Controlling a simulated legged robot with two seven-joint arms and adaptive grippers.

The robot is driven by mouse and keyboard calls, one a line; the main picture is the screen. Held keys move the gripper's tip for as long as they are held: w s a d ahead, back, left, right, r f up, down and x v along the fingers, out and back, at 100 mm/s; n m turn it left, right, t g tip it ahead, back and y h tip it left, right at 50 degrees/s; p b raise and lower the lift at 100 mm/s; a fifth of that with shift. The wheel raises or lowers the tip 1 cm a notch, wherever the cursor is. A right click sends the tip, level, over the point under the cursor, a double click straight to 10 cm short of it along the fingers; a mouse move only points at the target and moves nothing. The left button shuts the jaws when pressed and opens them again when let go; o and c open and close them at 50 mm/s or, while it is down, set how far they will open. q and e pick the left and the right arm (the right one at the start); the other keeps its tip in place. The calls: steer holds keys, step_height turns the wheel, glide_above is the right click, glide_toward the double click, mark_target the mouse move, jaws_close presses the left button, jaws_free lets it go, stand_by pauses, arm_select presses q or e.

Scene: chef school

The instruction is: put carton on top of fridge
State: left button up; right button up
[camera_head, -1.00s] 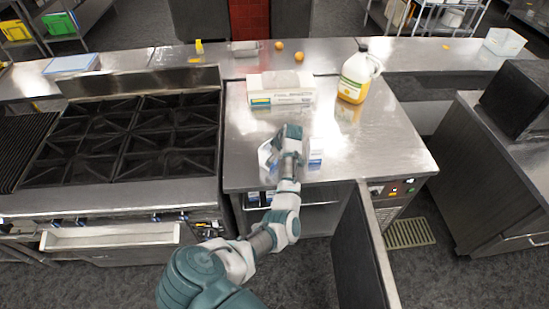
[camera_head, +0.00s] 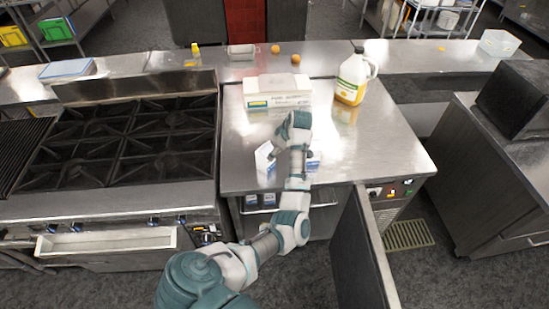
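A white and blue carton (camera_head: 265,157) stands on the steel top of the fridge (camera_head: 375,150), near its front edge. A second white and blue item (camera_head: 314,161), likely another carton, is partly hidden behind my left arm. More cartons (camera_head: 252,200) show inside the open fridge below. My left gripper (camera_head: 290,128) is above the counter top, behind and right of the first carton and apart from it in the picture. Its fingers point away and cannot be made out. My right gripper is not in view.
The fridge door (camera_head: 362,250) stands open toward me. A white box (camera_head: 278,94) and a juice jug (camera_head: 353,80) stand at the back of the counter. A stove (camera_head: 125,140) is on the left. The counter's right part is clear.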

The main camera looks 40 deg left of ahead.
arm_select(q)
steer(key=v, duration=0.2)
steer(key=shift+d+r, duration=0.15)
steer(key=shift+r, duration=0.25)
steer(key=shift+f, duration=0.15)
